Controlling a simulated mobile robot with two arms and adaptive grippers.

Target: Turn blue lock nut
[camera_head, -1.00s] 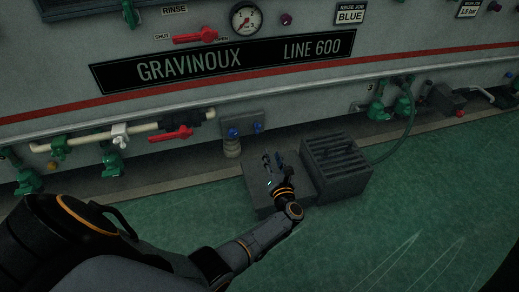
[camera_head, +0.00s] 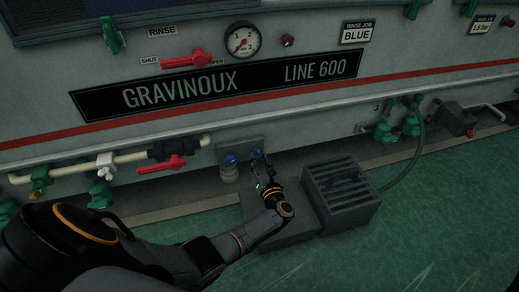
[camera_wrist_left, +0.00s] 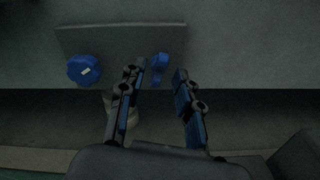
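Two blue fittings sit on a grey plate (camera_wrist_left: 120,38) low on the machine front. The left one (camera_head: 229,160) is a round knob; in the left wrist view it (camera_wrist_left: 84,70) carries a white mark. The right one (camera_head: 256,153) is a narrow, wing-like blue piece (camera_wrist_left: 158,66). I cannot tell for sure which is the lock nut. My left gripper (camera_head: 262,180) is in front of the right piece. In the wrist view the gripper (camera_wrist_left: 156,78) is open, with the right piece showing between its fingertips, nearer the left finger. Contact is not clear. My right gripper is out of view.
A low grey block (camera_head: 290,232) lies under my left gripper, with a slatted grey box (camera_head: 342,203) to its right. A red-handled valve (camera_head: 160,164) on a pale pipe is to the left. A green hose (camera_head: 408,165) runs right of the box. Green floor is clear in front.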

